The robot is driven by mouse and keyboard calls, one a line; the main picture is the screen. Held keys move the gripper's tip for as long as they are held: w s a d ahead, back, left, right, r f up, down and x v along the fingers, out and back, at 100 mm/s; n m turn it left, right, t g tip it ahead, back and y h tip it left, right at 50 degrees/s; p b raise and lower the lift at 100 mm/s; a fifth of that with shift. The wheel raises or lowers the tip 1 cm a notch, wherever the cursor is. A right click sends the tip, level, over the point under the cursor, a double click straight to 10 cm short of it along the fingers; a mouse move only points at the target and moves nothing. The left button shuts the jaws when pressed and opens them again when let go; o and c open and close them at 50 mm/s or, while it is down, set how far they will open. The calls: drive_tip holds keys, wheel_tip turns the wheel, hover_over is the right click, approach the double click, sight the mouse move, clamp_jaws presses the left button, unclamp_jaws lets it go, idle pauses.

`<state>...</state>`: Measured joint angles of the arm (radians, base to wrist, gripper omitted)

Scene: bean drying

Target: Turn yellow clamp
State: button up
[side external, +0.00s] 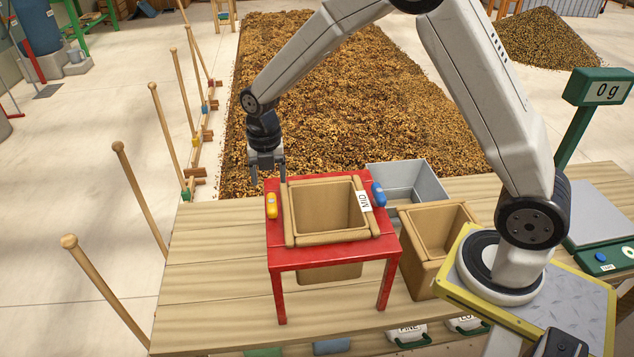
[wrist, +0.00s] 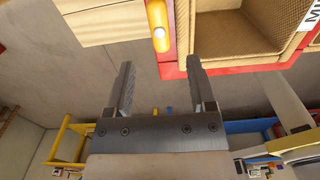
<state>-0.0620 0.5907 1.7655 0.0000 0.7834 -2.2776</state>
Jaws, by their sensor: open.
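The yellow clamp (side external: 272,205) sits on the left side of the red stand (side external: 278,248), beside the wooden sieve box (side external: 288,215) labelled MID. A blue clamp (side external: 378,194) sits on the stand's right side. My gripper (side external: 267,178) points down just behind the yellow clamp, apart from it. In the wrist view my gripper (wrist: 158,80) has its two fingers wide apart with nothing between them.
A grey metal bin (side external: 425,178) and a wooden box (side external: 436,262) stand right of the red stand. A green scale (side external: 598,88) reading 0g is at the far right. The wooden table (side external: 205,285) is clear on the left. Drying beans (side external: 340,75) cover the floor behind.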

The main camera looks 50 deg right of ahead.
sight(271, 201)
drive_tip(key=shift+f, duration=0.2)
drive_tip(key=shift+f, duration=3.75)
clamp_jaws()
